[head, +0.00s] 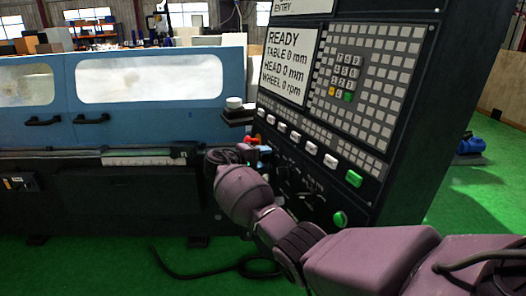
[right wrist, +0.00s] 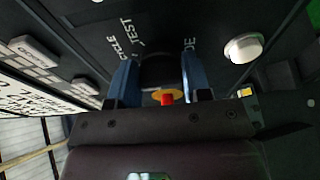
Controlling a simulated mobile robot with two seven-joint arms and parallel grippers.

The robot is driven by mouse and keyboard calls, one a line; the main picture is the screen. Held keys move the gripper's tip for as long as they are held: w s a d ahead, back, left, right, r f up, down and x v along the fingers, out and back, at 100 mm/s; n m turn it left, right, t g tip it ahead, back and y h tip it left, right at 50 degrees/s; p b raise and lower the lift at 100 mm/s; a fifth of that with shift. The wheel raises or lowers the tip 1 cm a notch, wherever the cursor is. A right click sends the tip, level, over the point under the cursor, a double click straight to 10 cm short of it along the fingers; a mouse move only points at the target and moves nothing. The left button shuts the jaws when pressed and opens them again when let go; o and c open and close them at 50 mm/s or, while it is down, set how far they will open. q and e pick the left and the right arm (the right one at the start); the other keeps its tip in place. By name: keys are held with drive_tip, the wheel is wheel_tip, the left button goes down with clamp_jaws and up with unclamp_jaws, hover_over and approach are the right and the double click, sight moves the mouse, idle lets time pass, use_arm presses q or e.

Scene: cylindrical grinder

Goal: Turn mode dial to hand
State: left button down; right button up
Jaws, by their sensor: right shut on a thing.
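The mode dial (right wrist: 160,70) is a dark round knob on the black control panel. In the right wrist view it sits between the two blue fingers of my right gripper (right wrist: 162,80), which is shut on it. The labels "TEST" and "CYCLE" show to its left, and letters ending in "DE" to its right. The dial's pointer and any "hand" label are not readable. In the head view my right gripper (head: 264,155) is at the lower left edge of the panel, and my wrist hides the dial. My left gripper is not in view.
The control panel (head: 440,70) carries a screen reading "READY", a keypad and a row of white buttons. Green buttons (head: 353,178) are at its lower right. A red button on yellow (right wrist: 167,97) shows close to the dial. A blue machine cover (head: 150,80) stands at left.

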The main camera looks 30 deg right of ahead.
drive_tip(key=shift+r+n, duration=0.1)
drive_tip(key=shift+n, duration=0.9)
drive_tip(key=shift+n+y, duration=0.3)
drive_tip(key=shift+n, duration=0.1)
drive_tip(key=n, duration=0.4)
drive_tip(key=shift+w+r+g+y, duration=0.1)
drive_tip(key=shift+r+g+y, duration=0.05)
drive_tip(key=shift+g+y, duration=0.2)
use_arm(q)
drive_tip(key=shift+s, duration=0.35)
use_arm(e)
drive_tip(key=n+g, duration=0.1)
drive_tip(key=n, duration=0.2)
drive_tip(key=shift+w+r+n+y, duration=0.1)
drive_tip(key=shift+n+y, duration=0.25)
drive_tip(key=shift+n, duration=0.05)
drive_tip(key=o, duration=0.9)
use_arm(q)
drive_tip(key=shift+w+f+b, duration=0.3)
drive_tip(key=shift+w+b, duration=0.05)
drive_tip(key=shift+b, duration=0.3)
use_arm(e)
drive_tip(key=v, duration=1)
drive_tip(key=shift+a+r, duration=0.15)
drive_tip(key=shift+a, duration=0.2)
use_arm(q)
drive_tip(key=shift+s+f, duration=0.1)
